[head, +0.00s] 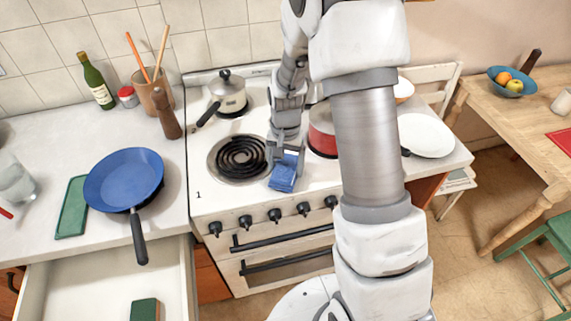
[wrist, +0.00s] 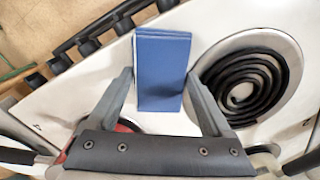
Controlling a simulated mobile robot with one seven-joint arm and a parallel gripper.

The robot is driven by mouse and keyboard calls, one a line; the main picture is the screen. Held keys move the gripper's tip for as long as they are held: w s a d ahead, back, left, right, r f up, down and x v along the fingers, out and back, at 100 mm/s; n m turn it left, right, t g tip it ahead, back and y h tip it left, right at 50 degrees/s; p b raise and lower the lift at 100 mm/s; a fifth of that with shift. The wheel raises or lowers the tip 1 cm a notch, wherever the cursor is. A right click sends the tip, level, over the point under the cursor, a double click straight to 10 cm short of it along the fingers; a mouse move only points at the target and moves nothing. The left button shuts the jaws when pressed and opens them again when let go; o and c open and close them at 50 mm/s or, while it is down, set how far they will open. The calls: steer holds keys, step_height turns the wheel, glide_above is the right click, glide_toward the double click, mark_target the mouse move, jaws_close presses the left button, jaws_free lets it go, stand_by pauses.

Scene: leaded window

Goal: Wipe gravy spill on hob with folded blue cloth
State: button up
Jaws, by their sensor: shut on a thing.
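The folded blue cloth (head: 284,172) is at the front of the white hob (head: 205,206), just right of the front-left coil burner (head: 241,157). My gripper (head: 286,153) points down over the hob and is shut on the cloth. In the wrist view the cloth (wrist: 162,70) lies between my two fingers (wrist: 162,100), next to the black coil burner (wrist: 240,85). The cloth is at or close to the hob surface; I cannot tell whether it touches. No gravy spill shows in either view; it may be hidden by the cloth or my arm.
A lidded pot (head: 228,95) stands on the back-left burner. A red pot (head: 322,130) stands right of my gripper, partly behind my arm. Black knobs (head: 274,215) line the stove front. A blue pan (head: 124,179) sits on the left counter above an open drawer (head: 90,285).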

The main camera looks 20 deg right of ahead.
steer(key=shift+f+b, duration=0.4)
steer(key=shift+f, duration=0.15)
steer(key=shift+w, duration=2.5)
steer(key=shift+w+r, duration=0.1)
steer(key=shift+w, duration=0.65)
steer(key=shift+c, duration=1.1)
steer(key=shift+w, duration=0.3)
steer(key=c, duration=0.3)
steer(key=shift+w+a+r, duration=0.1)
steer(key=shift+w+a, duration=0.05)
steer(key=shift+w, duration=0.1)
jaws_close()
steer(key=shift+s+a+b, duration=0.15)
steer(key=shift+s+b, duration=0.15)
steer(key=shift+s, duration=1.4)
steer(key=shift+s+d+f+b, duration=0.15)
steer(key=shift+s+b, duration=0.05)
steer(key=shift+s, duration=0.9)
steer(key=shift+s+d+f+b, duration=0.1)
steer(key=shift+s+b, duration=0.05)
steer(key=shift+s, duration=0.95)
